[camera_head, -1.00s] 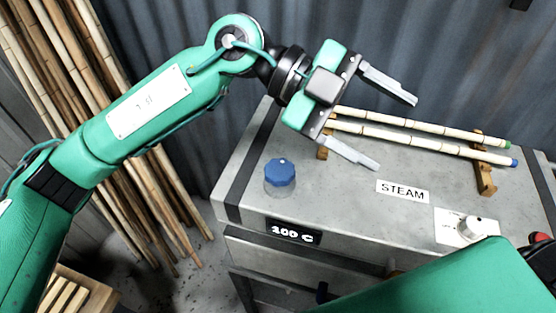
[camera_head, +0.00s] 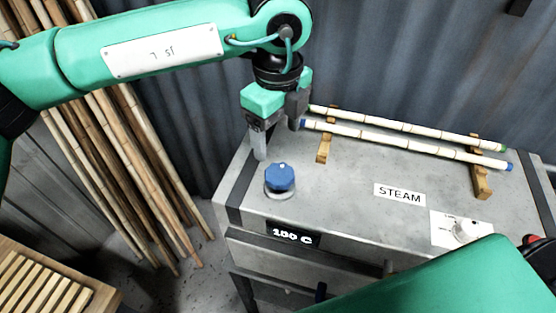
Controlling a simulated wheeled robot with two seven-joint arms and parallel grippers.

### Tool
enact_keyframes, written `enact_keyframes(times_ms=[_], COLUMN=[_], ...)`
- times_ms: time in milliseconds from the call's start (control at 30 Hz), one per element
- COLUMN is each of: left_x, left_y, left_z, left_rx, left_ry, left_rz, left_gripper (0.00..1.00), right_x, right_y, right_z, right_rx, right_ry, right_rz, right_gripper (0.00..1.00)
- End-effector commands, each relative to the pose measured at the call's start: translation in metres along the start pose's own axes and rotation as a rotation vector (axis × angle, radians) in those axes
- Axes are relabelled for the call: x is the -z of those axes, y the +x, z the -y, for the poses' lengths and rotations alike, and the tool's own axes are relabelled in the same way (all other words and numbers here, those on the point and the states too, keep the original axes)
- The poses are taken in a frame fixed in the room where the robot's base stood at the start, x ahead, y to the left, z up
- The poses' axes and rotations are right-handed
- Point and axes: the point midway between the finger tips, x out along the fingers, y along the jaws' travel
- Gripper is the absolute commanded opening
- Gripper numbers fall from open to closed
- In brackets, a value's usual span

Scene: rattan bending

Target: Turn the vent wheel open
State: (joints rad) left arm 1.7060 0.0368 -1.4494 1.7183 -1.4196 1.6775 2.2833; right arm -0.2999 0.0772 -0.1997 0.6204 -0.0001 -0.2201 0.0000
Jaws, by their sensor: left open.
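The blue vent wheel (camera_head: 280,178) sits on a short round base on the left part of the grey steam box's top (camera_head: 335,185). A small light mark shows on its top. My left gripper (camera_head: 277,143) points down, open and empty, behind and just above the wheel in the picture. Its fingers are apart from the wheel as far as I can see. My right gripper is out of view.
Two pale rattan poles (camera_head: 400,141) lie on wooden rests (camera_head: 480,170) at the back of the box. A white knob (camera_head: 465,231) sits at the front right. My green right arm covers the lower right. Bamboo poles (camera_head: 135,170) lean at the left.

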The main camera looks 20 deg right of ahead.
Motion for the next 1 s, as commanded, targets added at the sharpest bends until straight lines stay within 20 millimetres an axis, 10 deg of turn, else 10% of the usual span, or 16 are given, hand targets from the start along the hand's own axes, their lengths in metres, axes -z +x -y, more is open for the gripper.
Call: enact_keyframes(times_ms=[500, 867, 1000], left_x=[0.001, 0.001, 0.001], left_y=[0.088, 0.097, 0.097], left_z=[-0.001, 0.000, 0.000], left_rx=[-0.002, 0.001, 0.001], left_ry=[0.001, 0.002, 0.002], left_rz=[-0.004, -0.003, -0.003], left_gripper=[0.72, 0.72, 0.51], right_x=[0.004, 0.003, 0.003], right_y=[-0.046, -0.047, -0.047], right_z=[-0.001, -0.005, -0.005], right_rx=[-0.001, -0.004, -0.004], right_ry=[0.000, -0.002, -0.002], right_rz=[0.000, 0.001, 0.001], right_gripper=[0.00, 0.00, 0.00])
